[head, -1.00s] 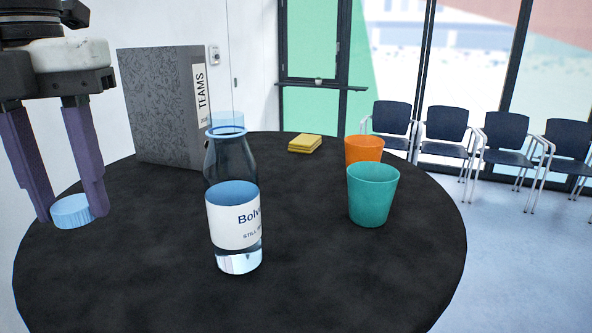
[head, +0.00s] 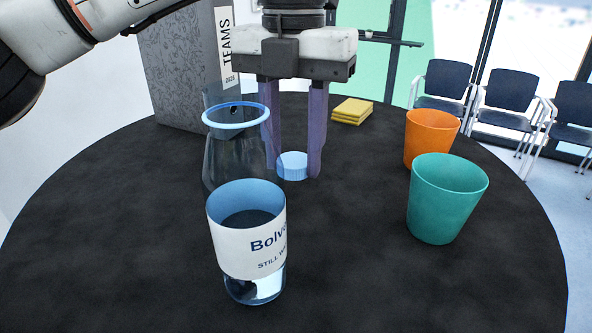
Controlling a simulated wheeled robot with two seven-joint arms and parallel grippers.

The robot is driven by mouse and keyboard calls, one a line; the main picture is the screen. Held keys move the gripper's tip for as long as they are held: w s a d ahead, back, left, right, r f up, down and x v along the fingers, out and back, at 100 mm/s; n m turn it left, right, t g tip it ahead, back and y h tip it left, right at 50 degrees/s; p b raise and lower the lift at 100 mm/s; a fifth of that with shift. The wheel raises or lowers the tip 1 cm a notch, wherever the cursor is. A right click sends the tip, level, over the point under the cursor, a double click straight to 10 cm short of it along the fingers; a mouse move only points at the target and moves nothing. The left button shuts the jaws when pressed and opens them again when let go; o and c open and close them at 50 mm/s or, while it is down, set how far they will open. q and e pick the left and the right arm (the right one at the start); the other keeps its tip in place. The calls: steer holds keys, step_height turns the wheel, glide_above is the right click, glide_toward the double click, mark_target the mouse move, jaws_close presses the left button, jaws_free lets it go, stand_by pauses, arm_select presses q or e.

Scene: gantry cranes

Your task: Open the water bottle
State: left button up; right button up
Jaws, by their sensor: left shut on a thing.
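The clear water bottle (head: 246,235) stands upright on the black round table, with a white label and a blue ring at its open mouth. No cap is on the mouth. My left gripper (head: 294,172) is behind the bottle and a little to its right, pointing down. Its two purple fingers are shut on the light blue cap (head: 293,166), low and close to the tabletop. I cannot tell whether the cap touches the table. The bottle's glass covers part of the left finger. My right gripper is not in view.
A teal cup (head: 443,200) and an orange cup (head: 430,138) stand on the right of the table (head: 360,270). Yellow sponges or pads (head: 352,111) lie at the back. A grey binder (head: 180,65) stands at the back left. The front of the table is clear.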

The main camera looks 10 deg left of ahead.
mark_target(294, 160)
arm_select(q)
step_height(294, 160, down, 4)
steer(key=shift+r, duration=0.1)
steer(key=shift+f, duration=0.2)
steer(key=o, duration=1.2)
